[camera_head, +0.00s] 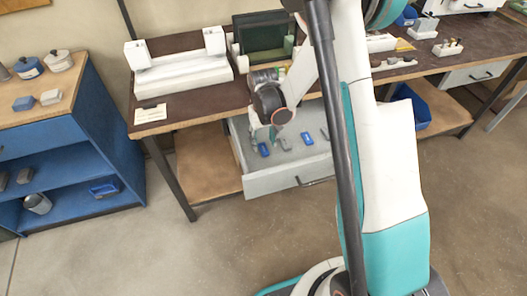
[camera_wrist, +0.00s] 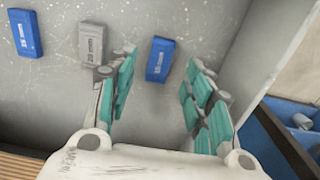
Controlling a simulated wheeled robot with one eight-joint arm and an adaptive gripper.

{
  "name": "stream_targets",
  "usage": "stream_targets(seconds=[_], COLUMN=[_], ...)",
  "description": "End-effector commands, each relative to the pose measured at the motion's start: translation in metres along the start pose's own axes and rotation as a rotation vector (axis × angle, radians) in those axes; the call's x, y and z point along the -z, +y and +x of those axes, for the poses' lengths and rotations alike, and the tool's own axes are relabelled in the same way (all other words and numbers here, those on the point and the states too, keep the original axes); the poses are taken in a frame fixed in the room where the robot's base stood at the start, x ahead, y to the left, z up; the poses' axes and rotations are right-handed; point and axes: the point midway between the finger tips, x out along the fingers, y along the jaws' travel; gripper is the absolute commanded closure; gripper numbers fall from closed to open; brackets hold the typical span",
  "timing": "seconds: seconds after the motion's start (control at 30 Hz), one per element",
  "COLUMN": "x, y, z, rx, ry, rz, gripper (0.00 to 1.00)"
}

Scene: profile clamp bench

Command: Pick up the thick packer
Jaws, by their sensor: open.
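In the wrist view, three flat packers lie apart in a grey drawer: a blue one (camera_wrist: 25,34) at far left, a grey one (camera_wrist: 92,44) beside it, and another blue one (camera_wrist: 160,60) at centre. Each has a white mm label; the numbers are too small to read surely. I cannot tell which is the thick one. My gripper (camera_wrist: 161,72) is open and empty, its teal-padded fingers either side of the centre blue packer in the picture, apart from it. In the head view, my gripper (camera_head: 279,122) is over the open drawer (camera_head: 281,183).
The drawer's side wall (camera_wrist: 243,55) rises right of the fingers. In the head view, the bench top (camera_head: 180,45) overhangs the drawer and holds a white fixture (camera_head: 180,72). A blue shelf unit (camera_head: 75,150) stands at left. The floor before the drawer is clear.

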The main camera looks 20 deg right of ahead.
Motion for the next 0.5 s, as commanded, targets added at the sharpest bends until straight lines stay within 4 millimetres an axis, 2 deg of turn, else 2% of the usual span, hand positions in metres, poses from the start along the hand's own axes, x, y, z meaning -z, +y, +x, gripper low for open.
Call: stream_targets(seconds=[0.03, 0.2, 0.43, 0.47, 0.5], x=[0.001, 0.001, 0.001, 0.001, 0.001], y=[0.001, 0.001, 0.001, 0.001, 0.001], z=[0.012, 0.033, 0.034, 0.034, 0.034], rx=[0.0, 0.0, 0.0, 0.0, 0.0], ry=[0.0, 0.0, 0.0, 0.0, 0.0], rz=[0.0, 0.0, 0.0, 0.0, 0.0], gripper=[0.53, 0.53, 0.53, 0.56, 0.65])
